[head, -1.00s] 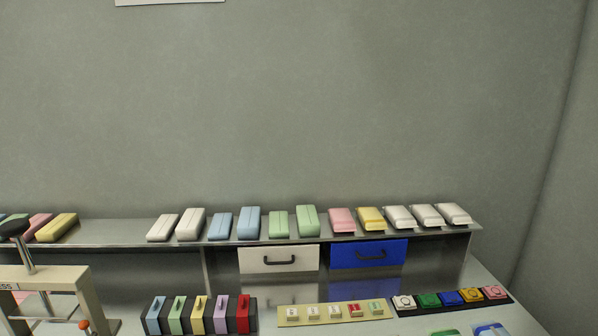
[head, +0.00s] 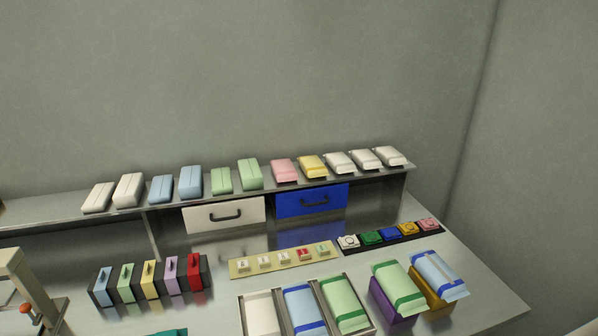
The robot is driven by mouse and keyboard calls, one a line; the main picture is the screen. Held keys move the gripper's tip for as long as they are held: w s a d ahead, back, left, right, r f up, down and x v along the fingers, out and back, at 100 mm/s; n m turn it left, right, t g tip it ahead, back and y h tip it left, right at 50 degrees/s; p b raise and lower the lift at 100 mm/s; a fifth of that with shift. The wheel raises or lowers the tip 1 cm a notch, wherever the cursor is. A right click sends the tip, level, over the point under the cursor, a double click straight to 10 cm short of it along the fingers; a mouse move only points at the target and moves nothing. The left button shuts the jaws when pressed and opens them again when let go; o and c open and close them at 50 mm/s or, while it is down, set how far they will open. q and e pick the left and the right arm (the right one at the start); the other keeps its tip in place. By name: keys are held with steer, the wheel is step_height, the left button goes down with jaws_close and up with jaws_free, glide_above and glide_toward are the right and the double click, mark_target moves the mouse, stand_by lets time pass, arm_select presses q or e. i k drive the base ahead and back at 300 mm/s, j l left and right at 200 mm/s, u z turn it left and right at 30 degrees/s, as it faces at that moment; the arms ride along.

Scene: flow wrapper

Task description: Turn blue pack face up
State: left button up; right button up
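Several blue packs are in the head view, and I cannot tell which one the task means. A smaller light blue pack (head: 161,189) and a larger light blue pack (head: 190,182) lie on the raised shelf among white and green ones. A pale blue piece with darker blue bands (head: 304,308) lies in the middle tray at the front. Another pale blue banded pack (head: 438,275) lies tilted on an orange-yellow block at the right. Neither of my grippers is in view.
The shelf (head: 60,207) spans the back, with a white drawer (head: 224,215) and a blue drawer (head: 311,200) below. A green banded pack (head: 396,284) rests on a purple block. Coloured holders (head: 149,279), a button strip (head: 390,237) and a press (head: 30,290) occupy the table.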

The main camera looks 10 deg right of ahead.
mark_target(447, 285)
steer(key=z, duration=1.3)
steer(key=l, duration=0.3)
steer(key=i+z, duration=0.05)
